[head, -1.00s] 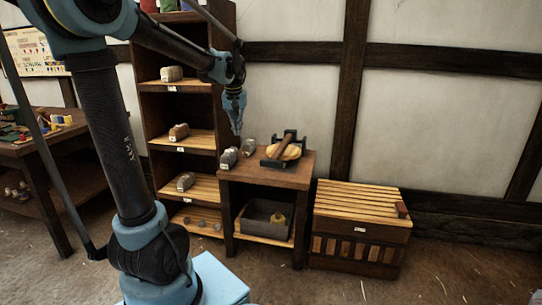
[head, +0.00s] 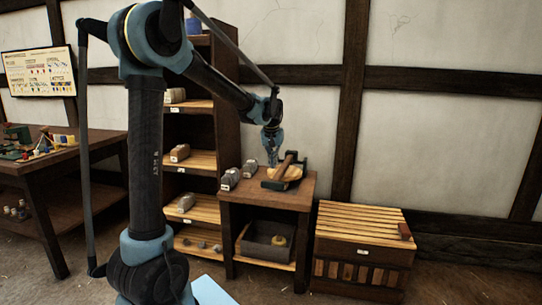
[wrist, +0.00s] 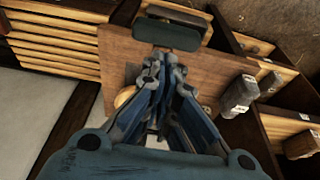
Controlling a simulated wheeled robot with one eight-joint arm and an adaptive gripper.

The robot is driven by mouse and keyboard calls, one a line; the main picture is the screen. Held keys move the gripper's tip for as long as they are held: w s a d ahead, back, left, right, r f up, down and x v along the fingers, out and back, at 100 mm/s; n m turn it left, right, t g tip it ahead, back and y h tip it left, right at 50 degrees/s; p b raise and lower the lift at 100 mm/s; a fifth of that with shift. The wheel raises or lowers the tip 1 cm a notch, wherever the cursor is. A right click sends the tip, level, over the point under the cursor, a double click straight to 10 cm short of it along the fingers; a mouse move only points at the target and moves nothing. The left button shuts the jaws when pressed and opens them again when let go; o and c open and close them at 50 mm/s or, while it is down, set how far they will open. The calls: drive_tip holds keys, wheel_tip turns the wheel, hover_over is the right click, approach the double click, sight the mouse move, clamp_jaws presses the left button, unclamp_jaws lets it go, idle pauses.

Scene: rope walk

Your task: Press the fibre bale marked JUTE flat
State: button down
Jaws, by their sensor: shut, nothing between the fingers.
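Small grey bales (head: 231,179) with pale tags lie on the left of the small wooden table (head: 292,197). They also show on the right in the wrist view (wrist: 238,96). I cannot read their tags, so I cannot tell which is JUTE. A dark green stand with a wooden bar (head: 283,168) and a round tan piece stands on the table, right of the bales. My gripper (head: 273,162) is shut and empty, pointing down just above or behind the stand. In the wrist view my gripper (wrist: 165,68) hides part of the tabletop and stand.
Left of the table is a tall shelf (head: 230,100) with more tagged bales. A grey bin (head: 270,239) sits below the tabletop. A slatted wooden chest (head: 362,225) stands to the right, with a small reddish-brown block (head: 404,231). A workbench (head: 60,165) is at far left.

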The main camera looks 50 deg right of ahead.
sight(274, 181)
drive_tip(key=x, duration=0.4)
drive_tip(key=a+x, duration=0.1)
drive_tip(key=x, duration=0.1)
drive_tip(key=shift+s+d+f, duration=0.1)
drive_tip(key=shift+s+f, duration=0.1)
drive_tip(key=shift+f, duration=0.35)
